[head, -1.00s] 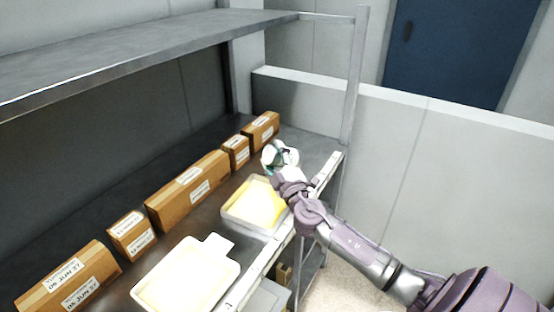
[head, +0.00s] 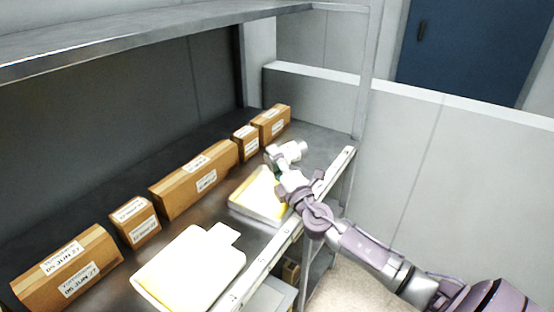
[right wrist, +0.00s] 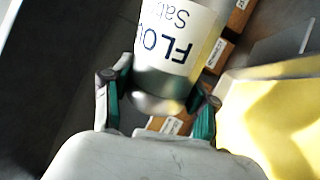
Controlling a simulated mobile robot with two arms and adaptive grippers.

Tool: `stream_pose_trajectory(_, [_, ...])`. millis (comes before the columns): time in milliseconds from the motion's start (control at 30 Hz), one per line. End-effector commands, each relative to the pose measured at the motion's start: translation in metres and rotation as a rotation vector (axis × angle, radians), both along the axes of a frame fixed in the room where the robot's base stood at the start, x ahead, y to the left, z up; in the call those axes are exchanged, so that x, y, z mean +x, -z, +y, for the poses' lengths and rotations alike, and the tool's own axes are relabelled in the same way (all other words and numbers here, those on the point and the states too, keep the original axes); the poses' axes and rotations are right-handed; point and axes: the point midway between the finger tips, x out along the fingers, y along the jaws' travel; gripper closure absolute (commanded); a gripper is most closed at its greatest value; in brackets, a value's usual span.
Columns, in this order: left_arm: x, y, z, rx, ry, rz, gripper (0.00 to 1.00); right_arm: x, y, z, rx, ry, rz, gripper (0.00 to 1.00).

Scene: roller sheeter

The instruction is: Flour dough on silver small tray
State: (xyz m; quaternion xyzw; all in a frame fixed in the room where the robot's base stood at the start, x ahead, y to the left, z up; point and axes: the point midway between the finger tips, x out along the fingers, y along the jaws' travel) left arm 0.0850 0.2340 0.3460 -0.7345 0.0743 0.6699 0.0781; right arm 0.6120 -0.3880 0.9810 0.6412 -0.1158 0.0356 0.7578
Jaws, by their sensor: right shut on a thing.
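My right gripper (head: 282,170) is shut on a white flour shaker (head: 291,151), held tilted beside the far end of the smaller-looking tray. In the right wrist view the fingers of my gripper (right wrist: 160,94) sit on both sides of the shaker (right wrist: 172,38), whose printed label begins "FLO". Yellow dough (head: 256,186) lies in the tray (head: 243,210), partly hidden by my right arm. The dough (right wrist: 262,125) also shows at the right of the right wrist view, with pale patches on it. My left gripper is out of view.
A second pale tray with a tab handle (head: 190,268) stands nearer on the shelf. Several labelled cardboard boxes (head: 195,180) line the back. An upper shelf (head: 150,30) hangs overhead, and a metal post (head: 364,90) stands at the far right corner.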

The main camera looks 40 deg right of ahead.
Motion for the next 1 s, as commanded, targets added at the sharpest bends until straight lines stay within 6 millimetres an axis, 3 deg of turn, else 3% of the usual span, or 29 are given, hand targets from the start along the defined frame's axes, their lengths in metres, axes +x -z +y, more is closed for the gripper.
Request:
stream_pose_trajectory(133, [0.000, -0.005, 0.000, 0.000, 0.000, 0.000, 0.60, 0.002, -0.003, 0.014, 0.004, 0.000, -0.003, 0.85])
stream_pose_trajectory(367, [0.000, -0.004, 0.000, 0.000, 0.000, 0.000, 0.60, 0.002, -0.001, 0.014, 0.002, 0.000, -0.002, 0.85])
stream_pose_trajectory(733, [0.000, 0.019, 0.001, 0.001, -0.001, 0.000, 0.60, -0.004, 0.001, -0.026, 0.000, 0.001, -0.002, 0.85])
stream_pose_trajectory(1000, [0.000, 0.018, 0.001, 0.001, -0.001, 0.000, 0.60, -0.004, -0.001, -0.029, 0.003, -0.001, -0.002, 0.85])
